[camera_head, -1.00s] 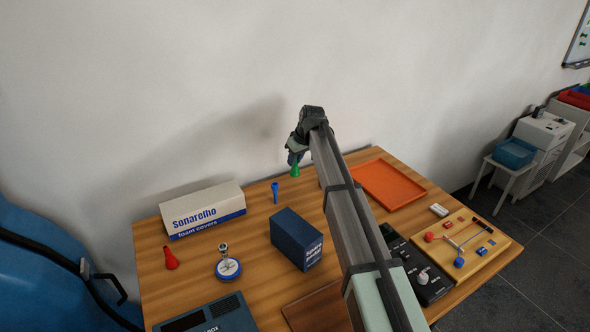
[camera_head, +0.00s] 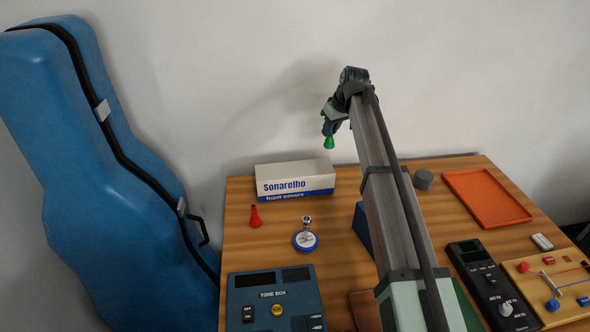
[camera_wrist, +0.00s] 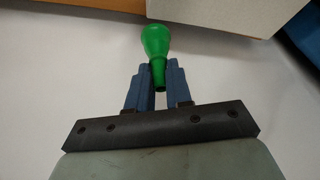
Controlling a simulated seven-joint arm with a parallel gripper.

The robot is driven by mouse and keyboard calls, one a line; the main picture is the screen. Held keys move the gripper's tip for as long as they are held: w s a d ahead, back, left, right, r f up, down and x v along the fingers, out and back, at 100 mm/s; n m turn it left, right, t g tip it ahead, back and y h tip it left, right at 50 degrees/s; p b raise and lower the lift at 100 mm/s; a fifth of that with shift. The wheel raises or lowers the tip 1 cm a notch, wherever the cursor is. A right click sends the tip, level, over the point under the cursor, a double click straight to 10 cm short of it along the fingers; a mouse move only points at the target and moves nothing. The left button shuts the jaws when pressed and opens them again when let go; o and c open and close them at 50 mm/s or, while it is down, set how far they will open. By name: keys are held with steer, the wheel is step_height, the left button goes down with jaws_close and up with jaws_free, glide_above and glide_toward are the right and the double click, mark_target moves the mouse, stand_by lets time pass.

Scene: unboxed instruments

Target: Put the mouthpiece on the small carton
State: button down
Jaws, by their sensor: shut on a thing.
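My gripper (camera_head: 329,130) is shut on a green, cone-shaped mouthpiece (camera_head: 329,142), held up in the air near the wall. In the wrist view the mouthpiece (camera_wrist: 156,42) sits between the two blue fingers (camera_wrist: 159,74), its wide end pointing away from the gripper. A white carton with a blue band, marked Sonarelho foam covers (camera_head: 294,178), lies at the back of the table, below and left of the gripper in the picture. A dark blue box (camera_head: 361,228) stands nearer the front, mostly hidden behind my arm.
A red cone-shaped piece (camera_head: 255,216) and a round blue-and-white gauge (camera_head: 305,241) stand before the white carton. A tone box (camera_head: 275,294) lies at front left. A grey cylinder (camera_head: 423,180) and an orange tray (camera_head: 484,198) are right of my arm. A blue instrument case (camera_head: 95,160) stands left.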

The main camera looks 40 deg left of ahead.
steer(key=s+a+r+n, duration=0.1)
steer(key=s+a+r, duration=0.3)
steer(key=s+a, duration=0.4)
steer(key=m, duration=0.3)
glide_above(295, 169)
steer(key=shift+t, duration=0.3)
step_height(295, 169, down, 9)
steer(key=shift+f, duration=0.2)
steer(key=c, duration=1)
jaws_free()
steer(key=shift+c, duration=0.2)
steer(key=shift+a, duration=0.1)
steer(key=shift+r, duration=0.1)
steer(key=v, duration=1.2)
steer(key=shift+a, duration=0.1)
